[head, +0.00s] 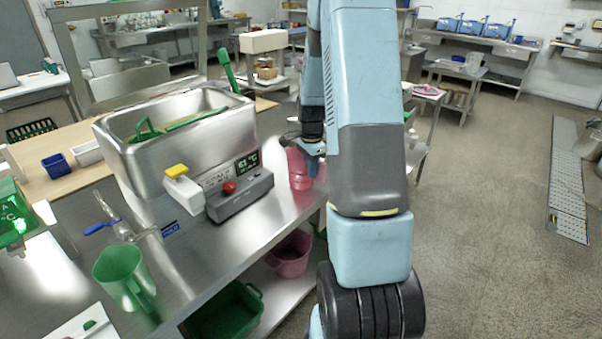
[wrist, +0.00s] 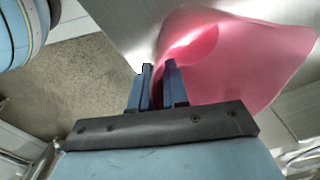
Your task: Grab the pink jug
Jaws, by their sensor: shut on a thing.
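The pink jug (head: 300,172) stands on the steel bench, to the right of the steel tank and partly hidden behind my arm in the head view. In the wrist view the pink jug (wrist: 245,60) fills the upper right, close against the fingers. My gripper (wrist: 158,70) is shut on the jug, with its two fingers close together at the jug's left side; the gripped part is mostly hidden by the fingers. In the head view my gripper (head: 312,148) shows only in part beside my blue arm.
A steel tank (head: 160,165) with a control box (head: 240,194) stands on the bench (head: 205,255). A green jug (head: 124,275) stands at the front. A darker pink container (head: 290,254) and a green crate (head: 228,312) are on the lower shelf. The floor on the right is mostly clear.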

